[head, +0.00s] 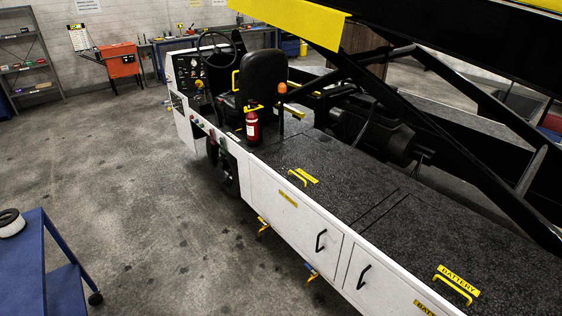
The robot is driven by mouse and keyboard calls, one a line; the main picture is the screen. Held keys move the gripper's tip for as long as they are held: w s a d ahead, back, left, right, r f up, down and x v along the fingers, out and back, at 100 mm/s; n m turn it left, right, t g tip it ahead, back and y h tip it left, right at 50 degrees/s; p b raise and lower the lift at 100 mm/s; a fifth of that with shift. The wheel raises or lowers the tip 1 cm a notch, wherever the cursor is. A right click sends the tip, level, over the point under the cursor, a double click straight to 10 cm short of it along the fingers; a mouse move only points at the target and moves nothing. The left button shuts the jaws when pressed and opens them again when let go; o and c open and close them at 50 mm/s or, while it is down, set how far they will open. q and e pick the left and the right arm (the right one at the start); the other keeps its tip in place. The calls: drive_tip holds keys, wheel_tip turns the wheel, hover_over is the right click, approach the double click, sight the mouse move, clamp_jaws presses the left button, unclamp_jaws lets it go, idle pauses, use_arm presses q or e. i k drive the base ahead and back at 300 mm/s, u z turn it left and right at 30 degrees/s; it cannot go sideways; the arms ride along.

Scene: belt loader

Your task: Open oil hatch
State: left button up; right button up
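The white belt loader (262,190) stands at the centre and right, with a black textured top deck. Two yellow handles lie on this deck. The farther handle (297,176) has a small yellow label beside it that is too small to read, so I cannot tell whether it marks the oil hatch. The nearer handle (453,290) has a label reading BATTERY. Thin seams in the deck (375,210) run between them, and the panels look flat and shut. Neither of my grippers is in view.
A red fire extinguisher (252,127) stands by the black seat (263,77). Side doors (309,231) have black handles. The dark conveyor frame (460,120) overhangs the deck's right side. A blue cart (40,265) stands at lower left. The floor between cart and loader is clear.

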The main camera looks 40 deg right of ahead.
sight(348, 191)
drive_tip(key=z, duration=0.3)
drive_tip(key=i, duration=1.35)
drive_tip(key=z, duration=1.75)
drive_tip(key=i, duration=1)
drive_tip(key=z, duration=0.9)
